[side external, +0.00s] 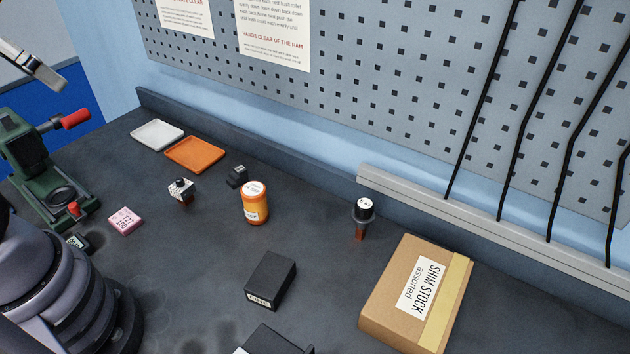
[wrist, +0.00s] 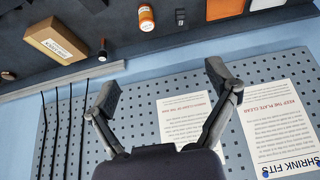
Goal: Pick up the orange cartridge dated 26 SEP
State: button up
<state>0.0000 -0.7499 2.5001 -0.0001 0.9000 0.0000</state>
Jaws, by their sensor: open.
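One orange cartridge (side external: 255,206) stands upright on the dark bench in the side external view. It has a white label on its side and a white label on top. The print is too small to read a date. In the wrist view the cartridge (wrist: 147,22) shows at the top edge, beyond my fingers. My gripper (wrist: 162,84) is open and empty, its fingers wide apart against the pegboard background. It is well away from the cartridge and touches nothing visible.
A small black block (side external: 237,176) sits close behind the cartridge. A black-topped copper electrode (side external: 364,212), a black box (side external: 270,280) and a cardboard SHIM STOCK box (side external: 385,290) stand to the right. An orange tray (side external: 195,153), a white tray (side external: 157,134) and a green press (side external: 30,165) are left.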

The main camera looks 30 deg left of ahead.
jog(key=w+d+f+n+g+h, duration=0.1)
jog(key=w+f+n+g+h, duration=0.4)
jog(key=w, duration=0.5)
jog(key=w+f+n+g+h, duration=0.35)
jog(key=w+f, duration=0.25)
jog(key=w, duration=0.4)
jog(key=n+g+h, duration=0.1)
jog(key=n+h, duration=0.3)
jog(key=h, duration=0.1)
send_near(254, 198)
notch_tip(254, 198, up, 7)
notch_tip(254, 198, down, 12)
jog(key=n+t+h, duration=0.2)
jog(key=n+h, duration=0.2)
jog(key=shift+a+h, duration=0.15)
jog(key=shift+h, duration=0.1)
jog(key=d, duration=0.5)
jog(key=d+f, duration=0.1)
jog(key=d, duration=0.1)
jog(key=shift+s+d, duration=0.2)
jog(key=shift+s, duration=0.2)
jog(key=c, duration=1.3)
